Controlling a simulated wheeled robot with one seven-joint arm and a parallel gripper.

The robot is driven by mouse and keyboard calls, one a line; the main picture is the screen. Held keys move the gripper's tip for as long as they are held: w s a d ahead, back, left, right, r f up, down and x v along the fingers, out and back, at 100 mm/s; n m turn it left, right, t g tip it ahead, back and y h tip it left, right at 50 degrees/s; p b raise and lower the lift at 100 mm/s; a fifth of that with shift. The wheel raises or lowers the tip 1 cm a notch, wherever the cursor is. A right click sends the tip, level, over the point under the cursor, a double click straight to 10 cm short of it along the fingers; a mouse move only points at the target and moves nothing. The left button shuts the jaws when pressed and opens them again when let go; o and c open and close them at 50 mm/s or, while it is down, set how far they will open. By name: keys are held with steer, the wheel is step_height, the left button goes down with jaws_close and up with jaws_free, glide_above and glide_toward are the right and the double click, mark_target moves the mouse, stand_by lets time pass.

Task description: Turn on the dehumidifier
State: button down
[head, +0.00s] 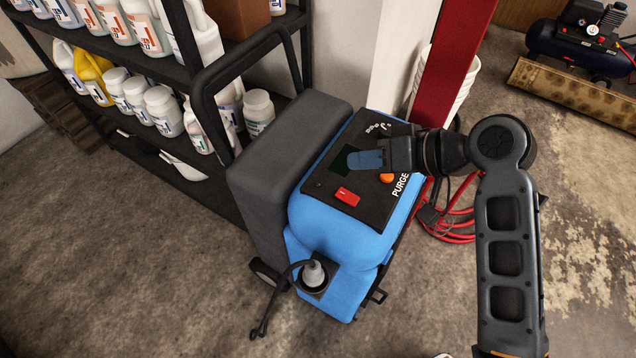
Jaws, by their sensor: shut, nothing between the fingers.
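The dehumidifier (318,228) is a blue and dark grey wheeled unit with a black handle, standing upright on the floor in the middle of the head view. Its black top panel (325,189) carries a dark display (343,160), a red rocker switch (347,197) and an orange button (387,178) beside the word PURGE. My gripper (352,161) is shut and empty, reaching in from the right above the panel, over the display's right part. It is up and to the right of the red switch. I cannot tell whether the fingertips touch the panel. The display looks unlit.
A black shelf (180,150) with several bottles and jars stands close on the left. A red and white post (445,60) and red cables (450,222) are behind and right. A compressor (580,45) is at the far right. The front floor is mostly clear.

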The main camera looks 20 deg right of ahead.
steer(key=shift+w+a+r, duration=0.1)
steer(key=shift+w+r, duration=0.15)
steer(key=shift+w, duration=0.2)
steer(key=shift+f, duration=0.1)
steer(key=b, duration=0.7)
glide_above(348, 194)
steer(key=f, duration=0.6)
steer(key=shift+s+f, duration=0.2)
steer(key=shift+f, duration=0.15)
steer(key=shift+w+f+b, duration=0.15)
steer(key=shift+f+b, duration=0.25)
steer(key=shift+f, duration=0.5)
steer(key=shift+f, duration=0.1)
steer(key=shift+f, duration=0.3)
stand_by(0.3)
steer(key=shift+f, duration=0.4)
stand_by(0.5)
steer(key=shift+w, duration=0.1)
